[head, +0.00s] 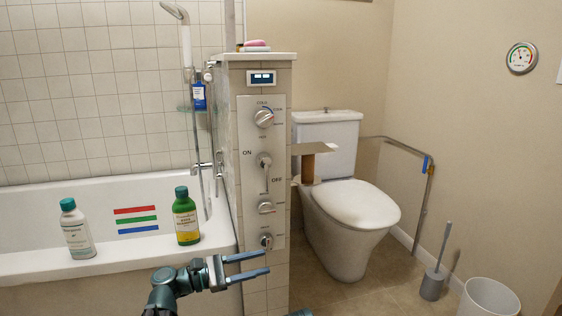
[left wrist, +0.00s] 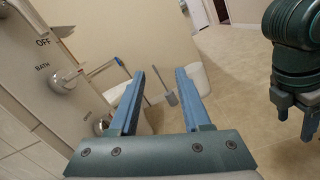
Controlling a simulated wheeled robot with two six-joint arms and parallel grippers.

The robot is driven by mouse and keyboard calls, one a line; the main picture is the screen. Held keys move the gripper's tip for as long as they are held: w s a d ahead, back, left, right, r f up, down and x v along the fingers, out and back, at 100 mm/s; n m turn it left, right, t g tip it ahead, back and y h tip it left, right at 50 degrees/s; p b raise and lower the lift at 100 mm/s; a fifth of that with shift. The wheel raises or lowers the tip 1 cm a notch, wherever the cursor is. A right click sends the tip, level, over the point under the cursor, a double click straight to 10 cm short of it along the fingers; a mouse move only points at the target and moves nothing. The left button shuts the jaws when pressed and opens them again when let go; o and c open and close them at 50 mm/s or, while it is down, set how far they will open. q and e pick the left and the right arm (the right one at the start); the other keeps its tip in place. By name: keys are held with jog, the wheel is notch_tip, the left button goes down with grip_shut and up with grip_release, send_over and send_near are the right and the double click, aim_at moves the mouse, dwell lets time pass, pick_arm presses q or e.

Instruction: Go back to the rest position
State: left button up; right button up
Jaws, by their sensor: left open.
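My left gripper (head: 268,264) is open and empty, in front of the lower part of the tiled pillar. In the left wrist view its two blue fingers (left wrist: 160,71) stand apart with nothing between them but background. The control panel (head: 263,170) with its knobs and lever is above the gripper in the head view. In the left wrist view part of my right arm, ending in what seems its gripper (left wrist: 300,108), hangs at the right edge.
The bathtub (head: 120,267) carries a white bottle (head: 77,229) and a green bottle (head: 186,217) on its rim. Right of the pillar (head: 278,285) are a toilet (head: 350,200), a toilet brush (head: 434,280) and a white bin (head: 488,298). Open floor (left wrist: 245,65) shows in the left wrist view.

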pick_arm(q)
jog(key=s+d+f+m+g+y+p, duration=0.5)
jog(key=s+d+f+m+y, duration=0.3)
jog(key=s+f+m, duration=0.2)
jog(key=s+a+f+m+y+p, duration=0.2)
jog(key=s+a+m+y+p, duration=0.5)
jog(key=m+y, duration=0.35)
notch_tip(320, 180, up, 38)
jog(key=p, duration=3.6)
jog(key=shift+s+a+y+p, duration=0.25)
jog(key=shift+a+y+p, duration=0.1)
jog(key=shift+y, duration=0.1)
